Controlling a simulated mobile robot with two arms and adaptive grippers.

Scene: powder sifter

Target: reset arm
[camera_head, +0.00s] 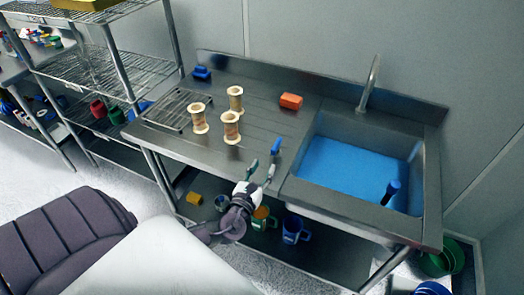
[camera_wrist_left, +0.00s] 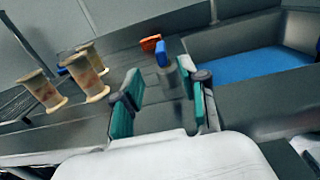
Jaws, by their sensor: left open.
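My left gripper (camera_head: 260,172) is open and empty, above the front edge of the steel sink counter (camera_head: 330,105). Its two green-padded fingers also show spread apart in the left wrist view (camera_wrist_left: 162,104). A small object with a blue top (camera_head: 276,146) stands on the counter just beyond the fingertips, and it also shows between and past the fingers in the left wrist view (camera_wrist_left: 161,53). It appears apart from the fingers. My right gripper is in neither view.
Three spool-shaped sieves (camera_head: 231,128) stand left on the counter. An orange block (camera_head: 291,101) lies near the back. A basin with blue bottom (camera_head: 350,165) and a faucet (camera_head: 370,85) are at right. Wire shelving (camera_head: 85,70) stands left. Mugs (camera_head: 293,230) sit on the lower shelf.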

